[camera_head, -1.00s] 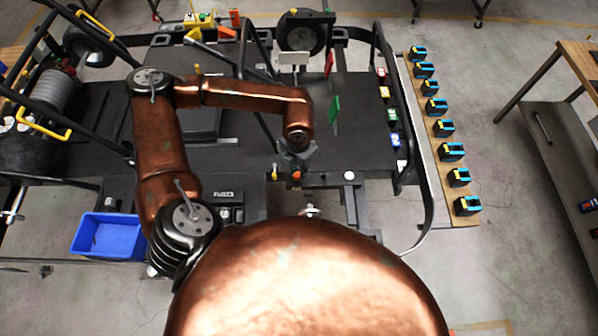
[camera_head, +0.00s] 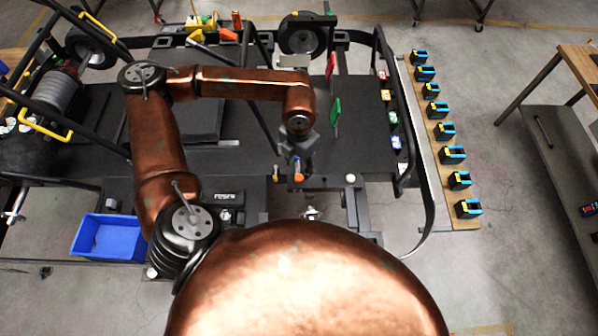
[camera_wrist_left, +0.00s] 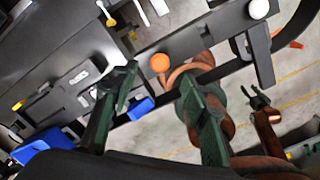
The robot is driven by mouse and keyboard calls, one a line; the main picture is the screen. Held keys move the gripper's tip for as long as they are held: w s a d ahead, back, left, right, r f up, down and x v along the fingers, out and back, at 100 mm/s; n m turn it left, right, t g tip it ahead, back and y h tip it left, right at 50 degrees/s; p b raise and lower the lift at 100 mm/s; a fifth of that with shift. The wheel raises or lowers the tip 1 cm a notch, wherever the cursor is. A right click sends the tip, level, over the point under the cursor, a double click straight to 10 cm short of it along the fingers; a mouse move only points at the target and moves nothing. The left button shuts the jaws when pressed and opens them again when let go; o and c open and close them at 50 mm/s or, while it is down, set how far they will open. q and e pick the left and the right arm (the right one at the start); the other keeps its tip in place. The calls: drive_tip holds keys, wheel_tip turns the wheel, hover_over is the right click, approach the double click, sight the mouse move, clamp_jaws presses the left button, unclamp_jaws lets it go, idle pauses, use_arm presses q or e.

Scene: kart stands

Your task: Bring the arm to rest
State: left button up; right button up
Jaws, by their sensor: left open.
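My left arm (camera_head: 160,145) is copper-coloured and reaches from the lower left over the dark kart stand. Its gripper (camera_head: 296,160) hangs over the front edge of the stand, near a small orange knob (camera_head: 298,178). Nothing shows held in it. In the left wrist view the two dark green fingers (camera_wrist_left: 160,110) stand wide apart with a gap between them. The orange knob (camera_wrist_left: 159,63) shows beyond that gap. A copper part with a dark forked end (camera_wrist_left: 265,108) shows at the right of this view; it may be my right arm, but its jaws are unclear.
A blue bin (camera_head: 108,237) is at the lower left. Green (camera_head: 335,112) and red (camera_head: 330,65) plates stand upright near the arm. Several black-and-blue blocks line a wooden strip (camera_head: 437,155) at the right. A workbench (camera_head: 560,110) stands further right, with open floor between.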

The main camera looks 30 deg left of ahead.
use_arm(q)
wheel_tip(320, 180, up, 6)
drive_tip(key=shift+f, duration=0.15)
